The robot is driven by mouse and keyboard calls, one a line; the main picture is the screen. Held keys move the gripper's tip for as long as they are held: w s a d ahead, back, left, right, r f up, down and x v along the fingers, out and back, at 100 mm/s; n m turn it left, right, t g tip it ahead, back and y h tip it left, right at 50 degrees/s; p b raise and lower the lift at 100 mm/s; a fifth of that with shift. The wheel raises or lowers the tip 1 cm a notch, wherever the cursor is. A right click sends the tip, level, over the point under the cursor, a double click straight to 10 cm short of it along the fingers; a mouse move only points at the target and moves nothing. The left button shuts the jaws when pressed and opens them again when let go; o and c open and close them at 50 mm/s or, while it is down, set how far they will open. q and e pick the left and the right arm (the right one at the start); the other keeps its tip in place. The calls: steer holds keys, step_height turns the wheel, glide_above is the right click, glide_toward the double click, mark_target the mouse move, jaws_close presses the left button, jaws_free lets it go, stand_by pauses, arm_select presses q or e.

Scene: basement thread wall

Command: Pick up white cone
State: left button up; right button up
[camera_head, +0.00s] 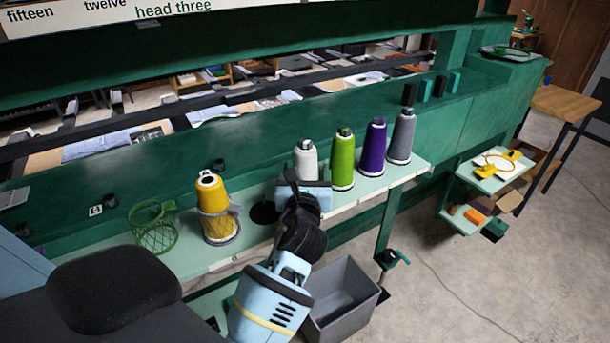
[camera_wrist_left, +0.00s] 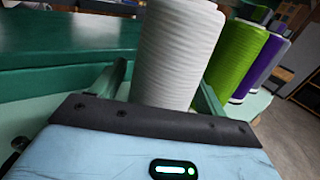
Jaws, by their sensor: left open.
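The white cone (camera_head: 306,158) stands upright on the pale green shelf, at the left end of a row of thread cones. My left gripper (camera_head: 304,187) is directly in front of it in the head view and hides its lower part. In the left wrist view the white cone (camera_wrist_left: 176,50) rises between the two fingers of my left gripper (camera_wrist_left: 163,88), which are open, one on each side. I cannot tell whether either finger touches it. The cone's base is hidden behind the gripper body. My right gripper is not in view.
Green (camera_head: 343,160), purple (camera_head: 373,147) and grey (camera_head: 401,137) cones stand close to the right. A netted yellow cone (camera_head: 214,208) and an empty green mesh holder (camera_head: 153,229) stand left. A grey bin (camera_head: 343,306) sits below the shelf (camera_head: 190,259).

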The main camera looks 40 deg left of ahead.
arm_select(q)
steer(key=c, duration=1.1)
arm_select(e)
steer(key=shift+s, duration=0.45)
arm_select(q)
steer(key=shift+r, duration=0.1)
steer(key=shift+c, duration=0.2)
step_height(320, 180, up, 9)
steer(key=p, duration=0.2)
steer(key=shift+r+p, duration=0.1)
steer(key=shift+p, duration=0.25)
steer(key=shift+r, duration=0.35)
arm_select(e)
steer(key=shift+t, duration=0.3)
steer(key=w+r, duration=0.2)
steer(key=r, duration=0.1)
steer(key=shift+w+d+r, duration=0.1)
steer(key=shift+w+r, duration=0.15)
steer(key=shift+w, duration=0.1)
